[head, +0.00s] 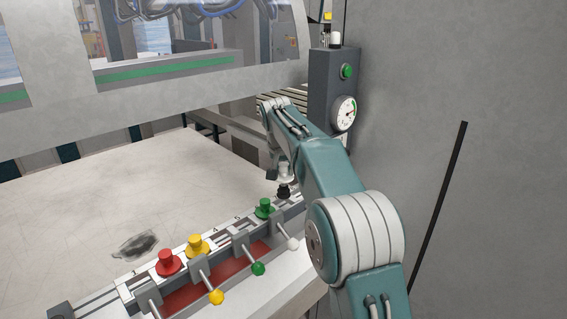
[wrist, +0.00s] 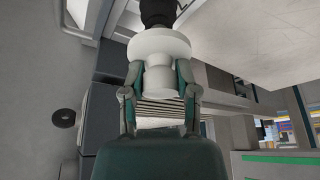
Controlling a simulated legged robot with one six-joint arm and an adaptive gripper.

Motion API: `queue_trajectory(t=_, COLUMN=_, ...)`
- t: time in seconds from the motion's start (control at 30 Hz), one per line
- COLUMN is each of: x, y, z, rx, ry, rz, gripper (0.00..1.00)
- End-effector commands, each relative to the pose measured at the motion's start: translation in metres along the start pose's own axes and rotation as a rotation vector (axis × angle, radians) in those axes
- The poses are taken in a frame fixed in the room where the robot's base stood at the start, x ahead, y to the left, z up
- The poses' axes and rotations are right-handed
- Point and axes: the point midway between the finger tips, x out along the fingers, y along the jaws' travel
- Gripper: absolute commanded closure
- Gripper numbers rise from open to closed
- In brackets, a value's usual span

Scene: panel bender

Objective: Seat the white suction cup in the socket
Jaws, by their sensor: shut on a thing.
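The white suction cup (wrist: 158,48) shows in the wrist view as a white stem with a wide flange and a black part (wrist: 157,12) beyond it. My gripper (wrist: 158,74) is shut on the stem, one finger on each side. In the head view the white suction cup (head: 286,171) is upright above the right end of the rail, past the green cup, with the dark part (head: 284,191) at its lower end. The socket beneath is hidden, and I cannot tell whether the dark part touches the rail. My gripper is partly hidden by my arm there.
The rail (head: 225,236) carries a red cup (head: 168,262), a yellow cup (head: 197,245) and a green cup (head: 265,208). Levers with yellow (head: 216,298), green (head: 258,268) and white (head: 292,244) knobs project from its front. A grey post with a gauge (head: 344,113) stands behind my arm.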

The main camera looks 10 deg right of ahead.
Motion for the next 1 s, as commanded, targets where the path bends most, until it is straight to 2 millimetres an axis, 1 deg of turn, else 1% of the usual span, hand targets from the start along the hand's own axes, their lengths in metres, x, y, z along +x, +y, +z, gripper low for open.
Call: queue_trajectory(t=1.0, x=0.063, y=0.0, z=0.026, rx=0.0, ry=-0.001, rz=0.001, gripper=1.0)
